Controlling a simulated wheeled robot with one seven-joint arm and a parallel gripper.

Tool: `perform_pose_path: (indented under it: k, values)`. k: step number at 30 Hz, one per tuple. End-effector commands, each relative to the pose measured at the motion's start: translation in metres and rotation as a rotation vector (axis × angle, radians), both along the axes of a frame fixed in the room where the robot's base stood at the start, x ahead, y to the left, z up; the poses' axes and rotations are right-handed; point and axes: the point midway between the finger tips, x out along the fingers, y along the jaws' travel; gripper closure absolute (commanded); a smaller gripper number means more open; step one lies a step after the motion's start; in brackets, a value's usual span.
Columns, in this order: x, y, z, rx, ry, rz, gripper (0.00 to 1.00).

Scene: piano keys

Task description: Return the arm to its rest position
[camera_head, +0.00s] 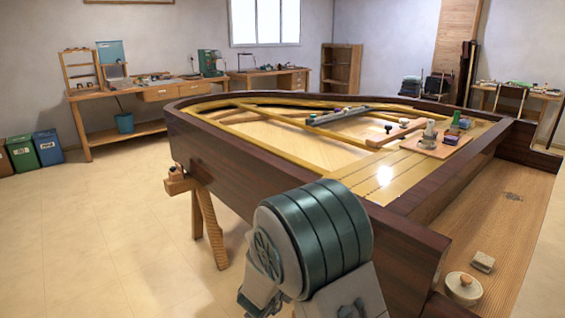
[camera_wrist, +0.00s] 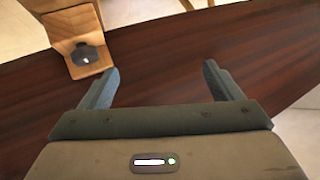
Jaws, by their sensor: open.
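My gripper (camera_wrist: 164,82) is open and empty in the wrist view, its two dark fingers spread apart over the dark brown wooden side of the piano case (camera_wrist: 155,55). A wooden bracket (camera_wrist: 75,35) with a small dark object on it shows at the upper left there. In the head view my arm rises at the bottom centre, in front of the piano case (camera_head: 250,160). My gripper cannot be made out in the head view.
A wooden trestle (camera_head: 205,220) stands at the case's left side. A board with small items (camera_head: 436,145) lies on the gold frame. A round lidded pot (camera_head: 463,288) and a small block (camera_head: 482,261) sit on the right ledge.

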Motion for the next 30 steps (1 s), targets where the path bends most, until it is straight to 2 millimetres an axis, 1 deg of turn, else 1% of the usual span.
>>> perform_pose_path:
  k: [1,2,3,5,6,8,9,11,12,14,15,17,18,20,21,24,27,30]
  values:
    - [0.001,-0.002,0.030,0.049,0.017,0.045,0.15]
    - [0.000,-0.001,0.041,0.074,0.033,0.077,0.15]
    - [-0.003,0.000,0.056,0.105,0.053,0.122,0.15]
    - [-0.009,0.000,0.078,0.141,0.088,0.191,0.15]
    - [-0.014,-0.001,0.093,0.161,0.111,0.234,0.15]
    - [-0.025,-0.003,0.114,0.182,0.147,0.299,0.15]
    - [-0.034,-0.006,0.128,0.193,0.171,0.339,0.15]
    - [-0.049,-0.010,0.148,0.200,0.212,0.399,0.15]
    - [-0.060,-0.014,0.161,0.200,0.240,0.436,0.15]
    - [-0.079,-0.022,0.179,0.193,0.287,0.487,0.15]
    - [-0.092,-0.028,0.190,0.185,0.319,0.516,0.15]
    - [-0.114,-0.039,0.205,0.163,0.371,0.557,0.15]
    - [-0.128,-0.047,0.215,0.147,0.408,0.579,0.15]
    - [-0.152,-0.061,0.228,0.116,0.468,0.603,0.15]
    - [-0.168,-0.071,0.236,0.093,0.507,0.614,0.15]
    - [-0.207,-0.095,0.252,0.033,0.608,0.625,0.15]
    - [-0.239,-0.116,0.262,-0.017,0.697,0.615,0.15]
    - [-0.261,-0.131,0.268,-0.051,0.760,0.601,0.15]
